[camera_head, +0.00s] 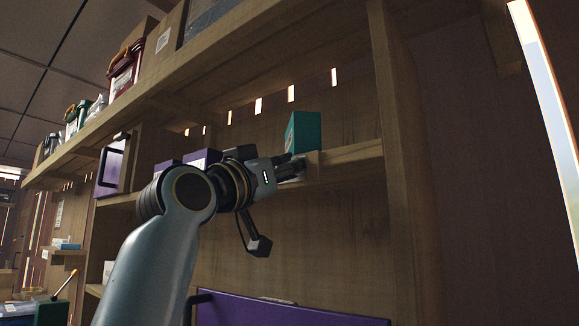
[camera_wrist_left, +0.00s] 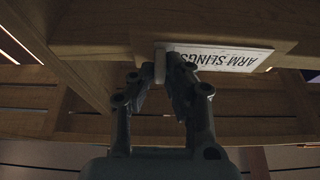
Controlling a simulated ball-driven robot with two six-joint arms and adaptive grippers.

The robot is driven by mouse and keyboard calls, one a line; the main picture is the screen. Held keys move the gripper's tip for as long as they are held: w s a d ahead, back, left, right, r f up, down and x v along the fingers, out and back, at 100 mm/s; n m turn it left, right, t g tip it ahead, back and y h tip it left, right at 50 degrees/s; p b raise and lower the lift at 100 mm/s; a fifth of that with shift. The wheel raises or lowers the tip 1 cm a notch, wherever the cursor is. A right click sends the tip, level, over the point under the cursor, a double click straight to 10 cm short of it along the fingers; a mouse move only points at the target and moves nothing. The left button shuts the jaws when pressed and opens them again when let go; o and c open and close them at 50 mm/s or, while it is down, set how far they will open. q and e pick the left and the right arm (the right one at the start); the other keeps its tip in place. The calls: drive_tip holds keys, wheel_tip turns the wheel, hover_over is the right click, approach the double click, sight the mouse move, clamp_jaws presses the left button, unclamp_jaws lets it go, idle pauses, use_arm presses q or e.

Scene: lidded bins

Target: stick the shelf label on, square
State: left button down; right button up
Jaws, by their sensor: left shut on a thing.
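The shelf label (camera_wrist_left: 225,59) is a white card reading "ARM SLINGS". It appears upside down in the left wrist view, at the front edge of a wooden shelf (camera_wrist_left: 95,48). My left gripper (camera_wrist_left: 160,70) is shut at the label's left end in that view, with a small pale piece between its fingertips. I cannot tell whether the label touches the wood or is exactly parallel to the edge. In the head view my left gripper (camera_head: 292,168) is at the shelf edge (camera_head: 345,155), and the label cannot be made out. My right gripper is not in view.
A teal box (camera_head: 303,132) stands on the shelf just behind my left gripper, near a wooden upright (camera_head: 392,150). Purple bins (camera_head: 203,158) sit left along the shelf. A purple panel (camera_head: 290,311) is below. The upper shelf holds a red bin (camera_head: 124,72).

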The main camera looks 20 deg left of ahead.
use_arm(q)
drive_tip(key=c, duration=1.3)
unclamp_jaws()
drive_tip(key=shift+o, duration=0.2)
